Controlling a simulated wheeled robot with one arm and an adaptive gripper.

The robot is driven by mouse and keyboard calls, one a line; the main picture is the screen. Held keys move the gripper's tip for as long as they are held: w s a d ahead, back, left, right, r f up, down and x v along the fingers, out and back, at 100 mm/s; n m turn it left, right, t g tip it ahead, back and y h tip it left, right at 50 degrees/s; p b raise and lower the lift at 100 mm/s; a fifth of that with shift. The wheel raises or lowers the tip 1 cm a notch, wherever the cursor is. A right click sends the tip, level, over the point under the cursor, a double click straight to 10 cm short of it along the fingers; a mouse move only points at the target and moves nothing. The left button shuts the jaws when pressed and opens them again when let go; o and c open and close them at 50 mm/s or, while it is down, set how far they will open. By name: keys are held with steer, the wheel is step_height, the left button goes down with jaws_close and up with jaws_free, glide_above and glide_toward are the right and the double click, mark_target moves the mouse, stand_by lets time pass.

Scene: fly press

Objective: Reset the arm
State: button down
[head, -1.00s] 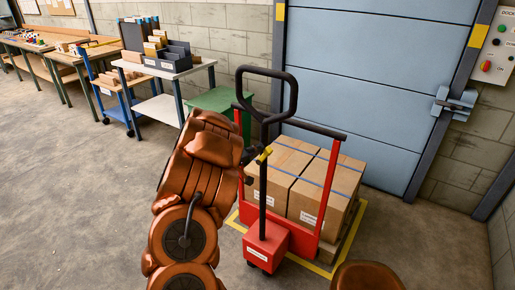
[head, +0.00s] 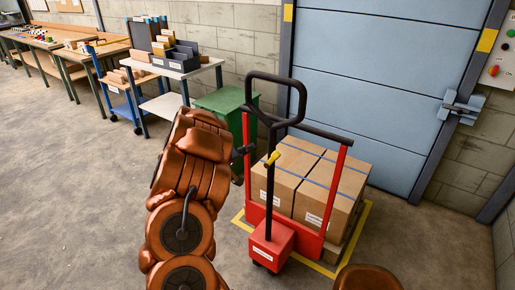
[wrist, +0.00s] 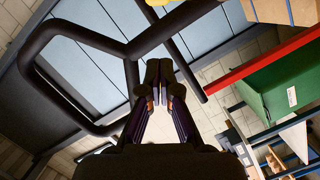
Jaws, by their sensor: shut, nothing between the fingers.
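My arm shows in copper brown at the lower middle of the head view. My gripper (head: 241,152) is at its end, small and dark, just left of the pallet truck's upright. In the wrist view my gripper (wrist: 159,80) is shut and empty, its fingertips together. The red pallet truck (head: 272,246) has a black loop handle (head: 300,100), which stands upright. A yellow lever (head: 272,158) sits on its shaft. In the wrist view the black handle (wrist: 60,28) lies beyond and left of the fingers; I cannot tell whether they touch.
Strapped cartons (head: 325,185) stand on a pallet inside a yellow floor marking (head: 322,268). A blue door (head: 375,75) is at the back. The floor at left is clear.

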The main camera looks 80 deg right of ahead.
steer(key=b+v, duration=0.1)
steer(key=v, duration=0.4)
steer(key=shift+w+a, duration=0.15)
steer(key=shift+a, duration=0.1)
